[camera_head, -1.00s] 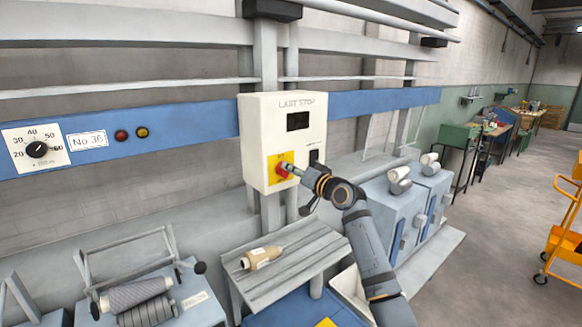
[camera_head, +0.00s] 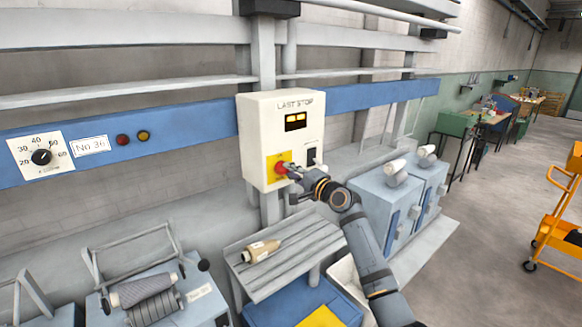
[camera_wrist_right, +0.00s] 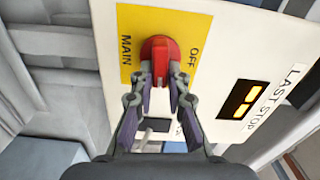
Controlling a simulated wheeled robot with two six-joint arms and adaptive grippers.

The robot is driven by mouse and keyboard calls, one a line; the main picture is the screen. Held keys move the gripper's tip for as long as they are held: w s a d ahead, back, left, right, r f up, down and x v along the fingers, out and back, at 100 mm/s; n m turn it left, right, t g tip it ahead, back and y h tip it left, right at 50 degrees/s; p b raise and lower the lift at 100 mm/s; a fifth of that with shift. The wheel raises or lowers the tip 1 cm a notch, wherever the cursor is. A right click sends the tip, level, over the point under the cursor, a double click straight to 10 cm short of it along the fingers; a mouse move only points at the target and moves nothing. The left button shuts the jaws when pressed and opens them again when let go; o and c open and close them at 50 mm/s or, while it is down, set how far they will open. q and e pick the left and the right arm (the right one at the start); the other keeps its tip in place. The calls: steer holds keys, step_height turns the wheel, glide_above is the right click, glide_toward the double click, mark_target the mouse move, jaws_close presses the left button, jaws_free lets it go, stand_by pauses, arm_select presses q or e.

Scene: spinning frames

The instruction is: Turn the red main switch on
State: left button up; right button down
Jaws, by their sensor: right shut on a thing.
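The red main switch (camera_wrist_right: 157,52) is a round red knob with a raised grip on a yellow plate (camera_wrist_right: 185,22) lettered MAIN and OFF. In the head view the red switch (camera_head: 281,169) sits low on the white LAST STOP box (camera_head: 258,155). My right gripper (camera_wrist_right: 159,84) is shut on the knob's grip, a finger on each side. In the wrist view the grip lies crosswise to the box's lettering direction, between the MAIN and OFF sides. The box's display (camera_head: 296,122) is lit orange. In the head view my right gripper (camera_head: 286,172) partly covers the switch. My left gripper is out of view.
A black switch (camera_head: 312,157) sits right of the yellow plate. Below the box is a slatted grey shelf (camera_head: 290,262) with a yarn bobbin (camera_head: 261,251). Grey-blue cabinets (camera_head: 385,212) stand right of my arm. An orange trolley (camera_head: 556,225) stands on open floor at far right.

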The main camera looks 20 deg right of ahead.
steer(key=shift+m+p, duration=0.3)
steer(key=shift+m, duration=0.2)
steer(key=shift+f, duration=0.1)
steer(key=c, duration=1.3)
jaws_free()
steer(key=v, duration=1.2)
